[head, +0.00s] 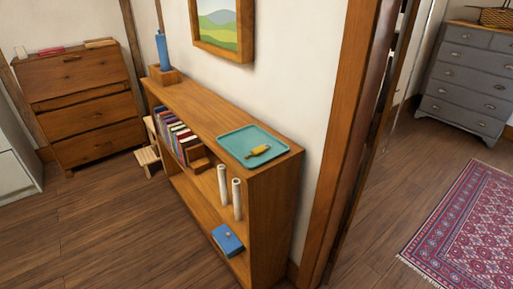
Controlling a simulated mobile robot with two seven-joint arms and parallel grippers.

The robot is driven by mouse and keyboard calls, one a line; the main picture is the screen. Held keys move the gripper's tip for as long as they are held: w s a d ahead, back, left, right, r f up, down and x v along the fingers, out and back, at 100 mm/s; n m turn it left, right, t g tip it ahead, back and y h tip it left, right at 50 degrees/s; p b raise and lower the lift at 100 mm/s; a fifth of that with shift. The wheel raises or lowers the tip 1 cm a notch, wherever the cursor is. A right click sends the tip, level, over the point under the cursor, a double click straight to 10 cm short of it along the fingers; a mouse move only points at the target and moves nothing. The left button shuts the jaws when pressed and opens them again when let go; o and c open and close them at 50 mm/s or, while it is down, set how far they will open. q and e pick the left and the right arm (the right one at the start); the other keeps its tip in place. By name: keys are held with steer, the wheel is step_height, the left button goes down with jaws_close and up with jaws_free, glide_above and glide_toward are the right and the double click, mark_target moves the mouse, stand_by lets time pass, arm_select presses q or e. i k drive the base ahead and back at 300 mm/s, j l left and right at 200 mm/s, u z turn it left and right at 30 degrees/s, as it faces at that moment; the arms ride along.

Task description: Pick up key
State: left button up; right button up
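A small yellow object with a darker end (258,151) lies on a teal tray (238,135); it may be the key, but it is too small to tell. The tray rests on the right end of the top of a low wooden bookshelf (192,100). Neither of my grippers shows in the head view.
The bookshelf holds a row of books (178,138), two white cylinders (237,200) and a blue box (228,240). A blue bottle-like object (162,50) stands at its far end. A wooden doorway post (345,140) rises just right. The floor (120,230) in front is clear.

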mark_target(256, 152)
steer(key=i+j, duration=0.25)
steer(key=j, duration=0.15)
steer(key=i+j, duration=0.25)
steer(key=j, duration=0.2)
steer(key=j+z, duration=0.1)
steer(key=j, duration=0.7)
